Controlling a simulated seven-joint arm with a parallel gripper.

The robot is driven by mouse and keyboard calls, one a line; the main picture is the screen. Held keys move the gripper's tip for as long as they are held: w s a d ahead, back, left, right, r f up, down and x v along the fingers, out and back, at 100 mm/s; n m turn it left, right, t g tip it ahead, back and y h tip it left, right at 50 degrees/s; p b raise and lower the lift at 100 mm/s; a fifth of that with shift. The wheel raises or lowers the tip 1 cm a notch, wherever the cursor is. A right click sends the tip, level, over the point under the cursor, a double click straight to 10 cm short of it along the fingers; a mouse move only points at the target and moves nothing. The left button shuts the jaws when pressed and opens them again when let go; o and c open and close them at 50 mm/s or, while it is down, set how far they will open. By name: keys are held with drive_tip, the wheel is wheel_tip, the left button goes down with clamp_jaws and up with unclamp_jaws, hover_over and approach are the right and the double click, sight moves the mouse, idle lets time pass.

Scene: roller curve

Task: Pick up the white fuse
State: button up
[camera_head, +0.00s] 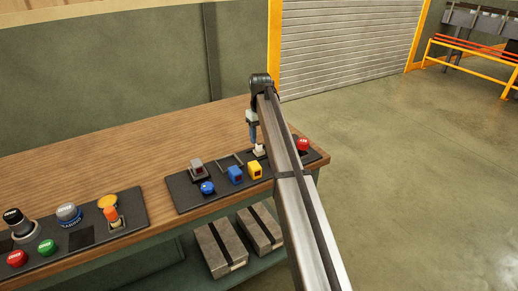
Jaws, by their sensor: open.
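A small white block (259,150), which looks like the white fuse, sits on the dark panel (182,196) at the right end of the wooden bench. My gripper (254,141) points down just above it and slightly to its left in the picture. Its jaws are open and look empty, but the fingers are small and seen edge-on. I cannot tell whether a finger touches the white block. My own arm link passes just to the right of the block and hides part of the panel.
The panel also holds a grey block with red (197,167), a blue button (207,188), a blue block (235,175), a yellow block (255,170) and a red button (303,145). A second panel (134,208) with buttons lies left. Bare wood (130,150) lies behind both.

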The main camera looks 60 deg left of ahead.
sight(260, 143)
drive_tip(key=shift+d+f, duration=0.1)
drive_tip(key=shift+f, duration=2.15)
clamp_jaws()
